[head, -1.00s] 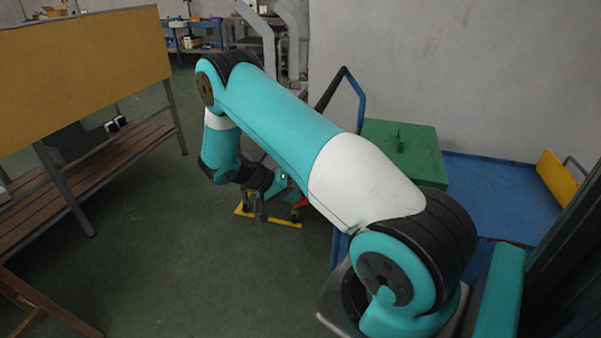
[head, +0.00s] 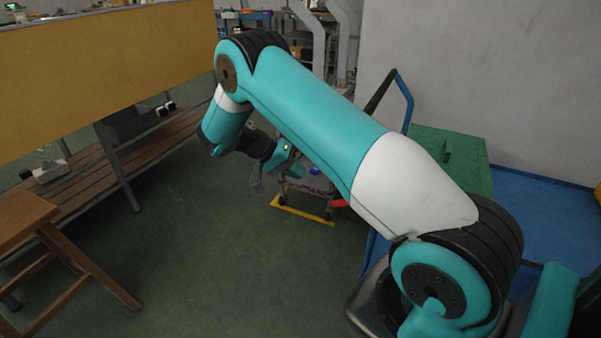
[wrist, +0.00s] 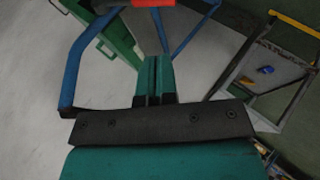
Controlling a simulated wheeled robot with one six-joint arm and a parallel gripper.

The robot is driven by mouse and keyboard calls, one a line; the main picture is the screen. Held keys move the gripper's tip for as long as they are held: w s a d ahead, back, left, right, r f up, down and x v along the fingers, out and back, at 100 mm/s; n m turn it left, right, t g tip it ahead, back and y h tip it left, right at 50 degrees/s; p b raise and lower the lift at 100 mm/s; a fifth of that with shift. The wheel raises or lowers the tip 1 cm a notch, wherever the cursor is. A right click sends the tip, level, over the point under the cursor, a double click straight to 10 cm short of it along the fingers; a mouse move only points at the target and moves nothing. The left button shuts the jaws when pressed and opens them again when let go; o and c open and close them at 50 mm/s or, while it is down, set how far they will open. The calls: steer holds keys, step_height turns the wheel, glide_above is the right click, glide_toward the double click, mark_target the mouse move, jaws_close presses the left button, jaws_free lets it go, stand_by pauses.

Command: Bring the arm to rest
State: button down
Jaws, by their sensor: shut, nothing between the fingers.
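My gripper (wrist: 153,62) is shut in the wrist view, with its two teal fingers together and nothing between them. It hangs in the air in front of a blue tubular frame (wrist: 72,62) and a grey surface. In the head view my arm (head: 310,110) reaches up and to the left, bends at its elbow, and its wrist (head: 282,152) hangs down past the bend. The fingertips are too small and dark to make out there.
A small cart with a yellow bar (head: 302,212) stands behind my wrist. A green box (head: 455,158) and blue platform (head: 540,215) are at right. A yellow-fronted bench (head: 100,75) and wooden stool (head: 25,215) are at left. The green floor (head: 210,260) between is clear.

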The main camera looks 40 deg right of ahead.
stand_by(0.3)
steer(key=s+a+r+n+t+y+p, duration=0.25)
steer(key=a+r+n, duration=0.25)
steer(key=a+r, duration=0.4)
steer(key=s+a+r+n+t+y+p, duration=0.1)
steer(key=a+r+n+t+y+p, duration=0.2)
steer(key=a+r, duration=0.5)
steer(key=s+a+r+n+y+p, duration=0.2)
steer(key=s+a+r+n, duration=0.3)
steer(key=s, duration=0.6)
steer(key=s+a+r+n+y+p, duration=0.3)
steer(key=s+a+r+n, duration=0.3)
steer(key=s+a+r, duration=0.2)
step_height(320, 180, up, 2)
steer(key=s+y, duration=0.1)
steer(key=s, duration=0.2)
steer(key=shift+a+t, duration=0.2)
steer(key=shift+t, duration=0.15)
steer(key=shift+w+d+r, duration=0.1)
steer(key=shift+d, duration=0.05)
